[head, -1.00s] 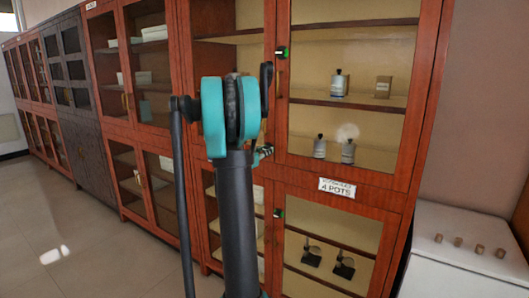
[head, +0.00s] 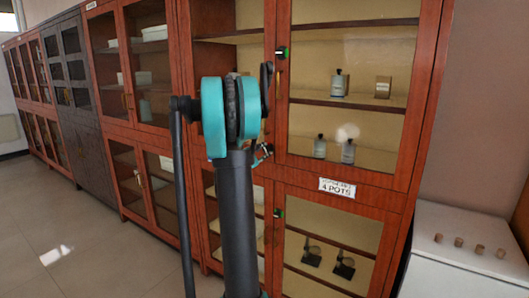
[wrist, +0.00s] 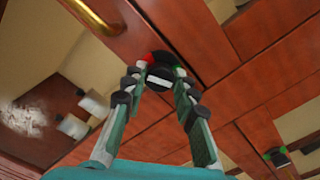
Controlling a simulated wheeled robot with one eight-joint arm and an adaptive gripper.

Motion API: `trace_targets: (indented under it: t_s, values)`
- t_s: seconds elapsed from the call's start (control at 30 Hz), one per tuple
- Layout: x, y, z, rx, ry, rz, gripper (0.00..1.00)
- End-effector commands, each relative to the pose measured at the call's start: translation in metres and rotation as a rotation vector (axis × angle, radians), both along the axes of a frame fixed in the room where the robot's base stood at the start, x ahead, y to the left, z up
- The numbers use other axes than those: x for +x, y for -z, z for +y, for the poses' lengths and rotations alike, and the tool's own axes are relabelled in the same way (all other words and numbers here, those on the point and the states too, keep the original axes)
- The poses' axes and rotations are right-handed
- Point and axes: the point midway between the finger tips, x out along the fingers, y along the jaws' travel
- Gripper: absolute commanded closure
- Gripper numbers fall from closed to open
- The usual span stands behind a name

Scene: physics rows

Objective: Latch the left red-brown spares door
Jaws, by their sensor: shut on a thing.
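The red-brown glazed cabinet (head: 345,185) stands in front of me in the head view, its left-hand door partly hidden behind my arm. My gripper (head: 263,152) is low on the frame near the middle of the cabinet, mostly hidden by my own arm. In the wrist view my gripper (wrist: 155,82) is shut on a round black knob (wrist: 160,72) with a white bar across it. I cannot tell whether the door is flush.
A black latch with a green mark (head: 282,52) sits on the upper right door, another (head: 279,213) below. The wrist view shows a brass handle (wrist: 92,16) and another green-marked latch (wrist: 277,156). A white unit (head: 455,260) stands at right; the floor (head: 60,225) at left is clear.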

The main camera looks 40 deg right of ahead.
Motion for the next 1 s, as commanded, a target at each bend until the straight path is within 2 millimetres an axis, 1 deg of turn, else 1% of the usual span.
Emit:
trace_targets:
  t_s: [0.2,0.5,0.7,1.0]
  values:
    - [-0.0003,0.0001,0.0000,0.073,0.001,-0.175,1.00]
    - [-0.0004,0.0002,-0.0001,0.147,0.001,-0.353,1.00]
    - [-0.0005,0.0002,-0.0001,0.172,0.001,-0.415,1.00]
    - [-0.0005,0.0003,-0.0002,0.184,0.001,-0.442,1.00]
